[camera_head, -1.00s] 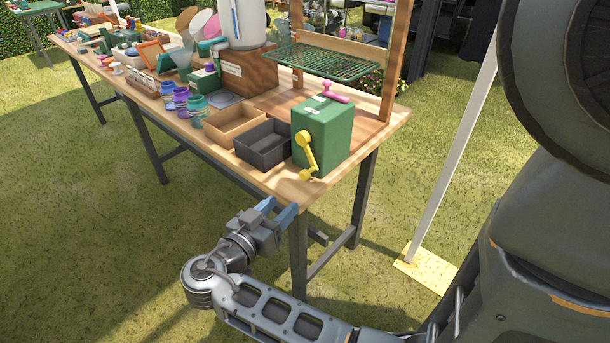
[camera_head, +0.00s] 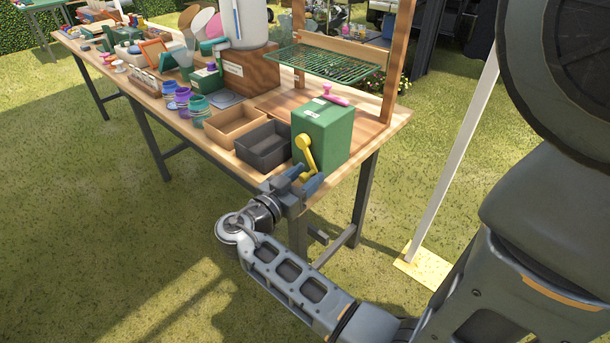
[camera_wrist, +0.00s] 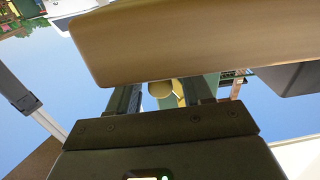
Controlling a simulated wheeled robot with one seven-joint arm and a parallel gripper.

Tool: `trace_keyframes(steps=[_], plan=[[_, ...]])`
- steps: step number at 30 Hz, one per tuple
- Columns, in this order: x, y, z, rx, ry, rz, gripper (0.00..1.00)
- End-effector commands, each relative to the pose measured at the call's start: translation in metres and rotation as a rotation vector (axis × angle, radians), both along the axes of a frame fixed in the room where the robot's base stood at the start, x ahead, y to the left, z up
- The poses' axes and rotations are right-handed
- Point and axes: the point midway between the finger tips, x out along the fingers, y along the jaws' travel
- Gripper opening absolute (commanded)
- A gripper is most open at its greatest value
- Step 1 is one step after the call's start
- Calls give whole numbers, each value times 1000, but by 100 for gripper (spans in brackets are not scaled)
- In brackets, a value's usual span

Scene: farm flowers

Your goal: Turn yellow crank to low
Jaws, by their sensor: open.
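The yellow crank (camera_head: 305,154) is on the front face of a green box (camera_head: 330,128) at the near right corner of the table. Its arm slants down to a knob at the lower end. My gripper (camera_head: 303,183) is open at the table's front edge, with its fingertips close to the crank's lower end. In the wrist view the yellow crank (camera_wrist: 166,92) shows between the two fingers of my gripper (camera_wrist: 160,97), partly hidden behind the table edge (camera_wrist: 180,72). I cannot tell whether the fingers touch it. No low mark is readable.
A dark grey bin (camera_head: 264,147) stands just left of the green box, with a tan bin (camera_head: 234,125) beyond it. A green wire rack (camera_head: 322,62) hangs behind. The grass in front is free.

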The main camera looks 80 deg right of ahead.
Motion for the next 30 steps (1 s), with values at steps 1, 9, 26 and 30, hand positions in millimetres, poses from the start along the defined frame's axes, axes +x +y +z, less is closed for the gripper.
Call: trace_keyframes(steps=[1,9,26,30], plan=[[0,0,0,0,0,0,50],[0,0,0,0,0,0,38],[0,0,0,-1,-1,-1,0],[0,0,0,-1,-1,-2,0]])
